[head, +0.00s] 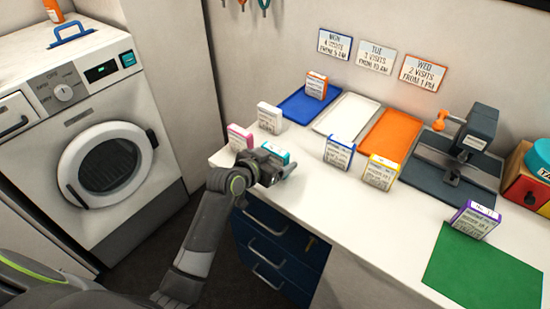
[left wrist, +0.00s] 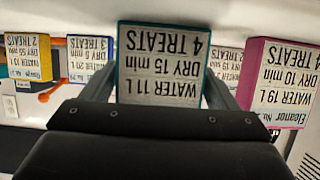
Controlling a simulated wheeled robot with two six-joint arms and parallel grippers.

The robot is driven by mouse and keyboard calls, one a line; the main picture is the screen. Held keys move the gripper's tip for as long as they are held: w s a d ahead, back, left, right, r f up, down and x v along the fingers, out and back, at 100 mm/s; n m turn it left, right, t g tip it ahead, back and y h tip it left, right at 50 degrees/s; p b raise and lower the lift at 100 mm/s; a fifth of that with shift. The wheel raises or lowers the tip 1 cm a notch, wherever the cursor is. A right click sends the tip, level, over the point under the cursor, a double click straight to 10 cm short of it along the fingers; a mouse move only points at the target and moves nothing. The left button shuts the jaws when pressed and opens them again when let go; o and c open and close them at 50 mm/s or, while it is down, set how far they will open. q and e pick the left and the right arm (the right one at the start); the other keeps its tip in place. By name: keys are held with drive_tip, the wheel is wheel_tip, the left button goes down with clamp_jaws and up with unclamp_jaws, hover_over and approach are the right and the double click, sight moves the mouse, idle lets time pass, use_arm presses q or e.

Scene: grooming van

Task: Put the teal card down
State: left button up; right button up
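The teal card (head: 277,152) is a white-faced block with a teal edge, at the left front part of the white counter (head: 315,195). My left gripper (head: 281,167) is shut on it, and partly hides it in the head view. In the left wrist view the teal card (left wrist: 160,65) stands between the two fingers, its print upside down, reading WATER 11 L, DRY 15 min, 4 TREATS. I cannot tell whether its base touches the counter. My right gripper is in neither view.
A pink card (head: 240,137) and a white card (head: 270,117) stand close by. Blue (head: 339,151) and yellow (head: 381,171) cards stand to the right. Blue (head: 300,105), white (head: 345,116) and orange (head: 388,135) trays lie behind. A green mat (head: 482,272) lies far right.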

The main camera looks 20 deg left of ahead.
use_arm(q)
drive_tip(key=shift+o, duration=1.1)
drive_tip(key=shift+r, duration=0.2)
drive_tip(key=v, duration=1.2)
drive_tip(key=shift+b, duration=0.3)
